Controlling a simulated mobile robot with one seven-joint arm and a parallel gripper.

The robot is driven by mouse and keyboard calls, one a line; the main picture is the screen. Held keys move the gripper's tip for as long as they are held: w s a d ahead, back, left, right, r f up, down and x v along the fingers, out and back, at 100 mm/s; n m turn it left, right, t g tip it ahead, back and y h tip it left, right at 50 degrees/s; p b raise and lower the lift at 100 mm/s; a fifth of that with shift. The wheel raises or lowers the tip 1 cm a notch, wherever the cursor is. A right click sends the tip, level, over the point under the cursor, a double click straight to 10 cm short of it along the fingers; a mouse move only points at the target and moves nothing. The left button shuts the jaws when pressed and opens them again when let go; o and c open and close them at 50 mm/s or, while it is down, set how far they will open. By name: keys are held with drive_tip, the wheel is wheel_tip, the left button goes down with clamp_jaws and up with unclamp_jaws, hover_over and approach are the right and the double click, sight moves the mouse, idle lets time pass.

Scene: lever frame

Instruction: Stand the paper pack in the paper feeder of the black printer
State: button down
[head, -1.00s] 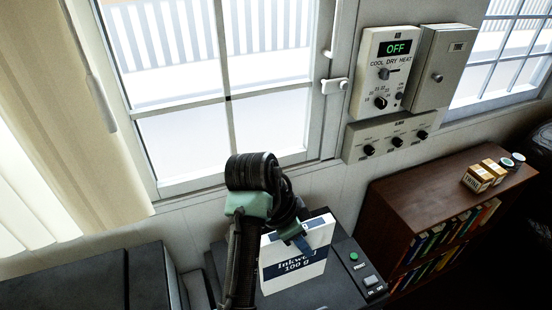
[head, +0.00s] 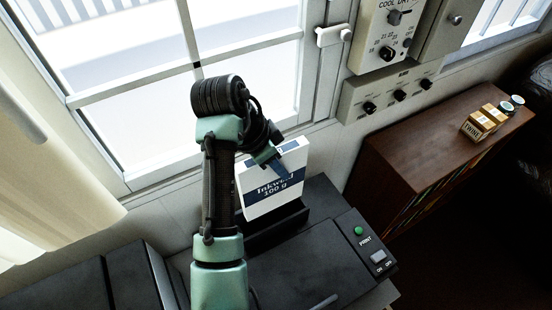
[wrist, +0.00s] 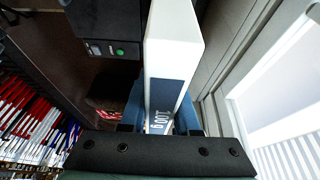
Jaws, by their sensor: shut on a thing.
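The paper pack (head: 268,205) is a white box with a dark blue band reading "100 g". It is upright and slightly tilted in the head view, at the back of the black printer (head: 320,228). A dark raised feeder wall (head: 277,232) lies just below the pack's lower edge; whether the pack is inside or above the feeder I cannot tell. My gripper (head: 276,165) is shut on the pack's upper part. In the wrist view the pack (wrist: 172,50) stands between the blue fingers (wrist: 160,118), with the printer (wrist: 108,20) beside it on the left.
The window (head: 165,115) and wall are close behind the pack. A control panel (head: 395,95) hangs on the wall. A brown bookshelf (head: 420,150) with small boxes (head: 485,122) stands to the right. A green button (head: 358,231) and a switch (head: 378,257) are on the printer's right side.

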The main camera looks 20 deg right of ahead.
sight(277, 198)
drive_tip(key=shift+w+f+b, duration=0.15)
drive_tip(key=shift+f+b, duration=2.2)
drive_tip(key=shift+f, duration=0.65)
drive_tip(key=shift+r, duration=0.1)
drive_tip(key=shift+f, duration=0.5)
drive_tip(key=shift+f+b, duration=2.05)
drive_tip(key=shift+f, duration=1.1)
drive_tip(key=c, duration=0.6)
unclamp_jaws()
drive_tip(key=shift+o, duration=0.2)
drive_tip(key=shift+f, duration=0.1)
drive_tip(key=shift+a, duration=0.1)
